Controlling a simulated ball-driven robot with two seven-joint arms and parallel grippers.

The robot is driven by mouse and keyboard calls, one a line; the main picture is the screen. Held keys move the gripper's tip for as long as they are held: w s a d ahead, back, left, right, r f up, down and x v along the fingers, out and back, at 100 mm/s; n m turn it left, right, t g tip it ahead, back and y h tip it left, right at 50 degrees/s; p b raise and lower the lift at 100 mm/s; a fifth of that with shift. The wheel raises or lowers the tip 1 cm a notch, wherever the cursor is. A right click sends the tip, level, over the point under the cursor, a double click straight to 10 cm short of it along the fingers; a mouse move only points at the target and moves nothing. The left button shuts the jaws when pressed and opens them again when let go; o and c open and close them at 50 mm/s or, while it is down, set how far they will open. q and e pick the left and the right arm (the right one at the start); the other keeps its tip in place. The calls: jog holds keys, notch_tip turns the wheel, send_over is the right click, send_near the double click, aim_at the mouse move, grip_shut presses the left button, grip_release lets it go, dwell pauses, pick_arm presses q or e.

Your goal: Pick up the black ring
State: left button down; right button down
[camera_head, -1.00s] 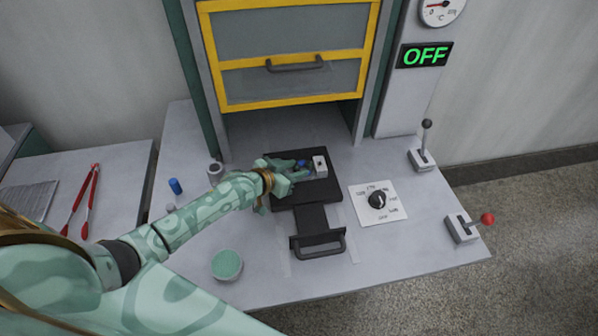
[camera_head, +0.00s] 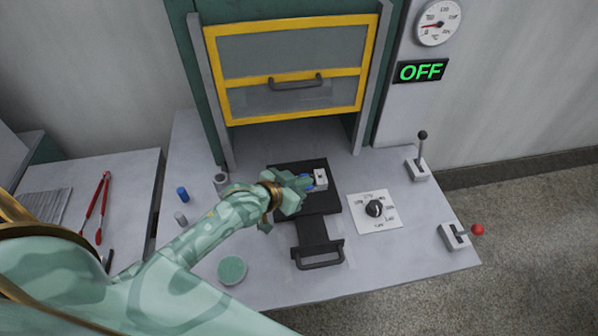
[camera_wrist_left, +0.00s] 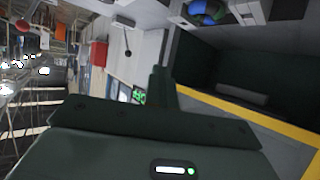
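I cannot make out a black ring in either view. My left gripper (camera_head: 304,184) is low over the black sliding tray (camera_head: 318,204), close beside a small white block (camera_head: 320,179). A small blue thing (camera_head: 309,188) shows at its fingertips, partly hidden by the hand. In the left wrist view a blue and green rounded thing (camera_wrist_left: 207,12) shows at the top edge, near a pale block. The fingers are too small and covered to tell open from shut. My right gripper is in neither view.
A yellow-framed door (camera_head: 295,75) stands raised behind the tray. A dial (camera_head: 374,208), a black-knobbed lever (camera_head: 420,160) and a red-knobbed lever (camera_head: 460,235) are at right. A green round pad (camera_head: 232,270), blue cylinder (camera_head: 182,194) and red tongs (camera_head: 103,205) are at left.

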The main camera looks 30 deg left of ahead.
pick_arm(q)
jog(key=s+d+r, duration=0.3)
jog(key=s, duration=0.2)
jog(key=shift+d+p, duration=0.35)
jog(key=shift+s, duration=0.1)
jog(key=shift+c, duration=2.2)
grip_release()
